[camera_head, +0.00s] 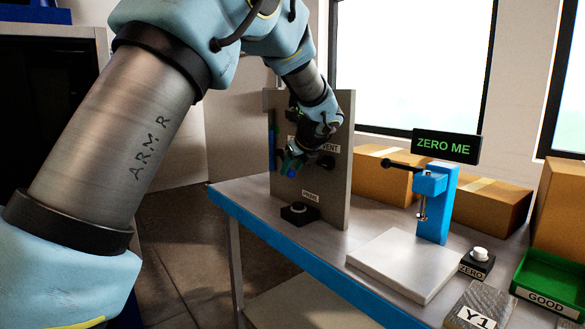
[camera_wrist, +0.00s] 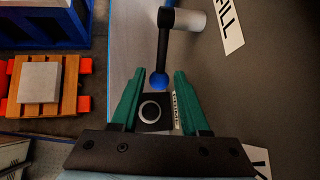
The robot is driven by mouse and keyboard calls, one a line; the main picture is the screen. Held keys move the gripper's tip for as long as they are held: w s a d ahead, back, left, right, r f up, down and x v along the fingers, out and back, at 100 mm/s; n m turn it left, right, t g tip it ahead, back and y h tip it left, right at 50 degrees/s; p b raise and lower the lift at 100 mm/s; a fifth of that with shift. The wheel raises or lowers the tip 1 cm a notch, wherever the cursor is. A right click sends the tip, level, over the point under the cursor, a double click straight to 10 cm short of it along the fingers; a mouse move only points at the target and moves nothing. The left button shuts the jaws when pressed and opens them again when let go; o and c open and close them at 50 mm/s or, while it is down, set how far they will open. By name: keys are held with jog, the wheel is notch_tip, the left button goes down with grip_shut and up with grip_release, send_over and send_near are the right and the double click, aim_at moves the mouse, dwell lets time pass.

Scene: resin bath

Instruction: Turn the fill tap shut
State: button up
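The fill tap shows in the wrist view as a black lever (camera_wrist: 163,48) ending in a blue ball knob (camera_wrist: 158,80). The lever's upper end meets a pale cylindrical hub (camera_wrist: 190,20) beside the FILL label (camera_wrist: 229,22) on the grey panel (camera_wrist: 270,75). My gripper (camera_wrist: 159,73) is open, its green fingers on either side of the blue knob with gaps visible. In the head view my gripper (camera_head: 291,160) is in front of the upright panel (camera_head: 338,185), with the blue knob (camera_head: 292,173) at its fingers. My arm hides the lever and FILL label there.
A black button box (camera_head: 299,212) stands below my gripper on the bench (camera_head: 240,193). A blue test stand (camera_head: 437,205), white plate (camera_head: 405,262), ZERO button (camera_head: 478,261) and green GOOD tray (camera_head: 552,275) stand to the right. Cardboard boxes (camera_head: 490,203) line the wall.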

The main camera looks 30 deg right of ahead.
jog(key=v, duration=1)
jog(key=shift+s+r+b, duration=0.25)
jog(key=shift+s+b, duration=0.05)
